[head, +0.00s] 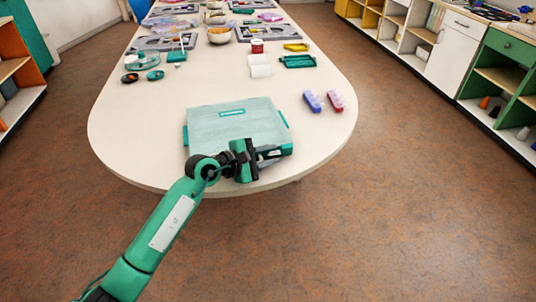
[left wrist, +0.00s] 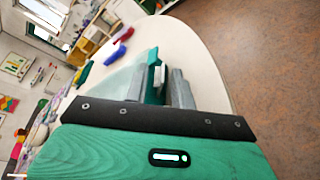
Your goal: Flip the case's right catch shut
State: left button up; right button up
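The case (head: 215,119), a flat box with a translucent teal lid, lies near the table's front end with its lid down. My left gripper (head: 272,154) is at the case's front right corner, its two grey fingers apart. In the left wrist view my left gripper (left wrist: 158,88) has a teal upright part of the case (left wrist: 152,62) with a small white piece showing between the fingers. I cannot tell whether the fingers touch it. The right catch is not clear in the head view, where the gripper covers part of the front edge. My right gripper is out of view.
A blue-based holder (head: 313,102) and a red-based holder (head: 336,101) stand right of the case. The table (head: 140,115) is clear left of the case.

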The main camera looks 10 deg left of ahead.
pick_arm(q)
grip_shut()
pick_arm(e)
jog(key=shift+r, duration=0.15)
pick_arm(q)
jog(key=n+g+p, duration=0.1)
jog(key=p, duration=0.1)
jog(key=w+r+n+g+p, duration=0.1)
jog(key=n, duration=0.1)
jog(key=shift+w+a+r+p, duration=0.15)
jog(key=shift+w+a+p, duration=0.1)
jog(key=shift+a+p, duration=0.15)
jog(key=shift+w+n+g, duration=0.15)
jog(key=shift+n+g, duration=0.15)
jog(key=shift+n, duration=0.3)
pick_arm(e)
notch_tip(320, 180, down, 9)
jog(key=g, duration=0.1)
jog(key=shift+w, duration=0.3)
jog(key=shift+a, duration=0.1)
pick_arm(q)
jog(key=shift+o, duration=1.3)
grip_release()
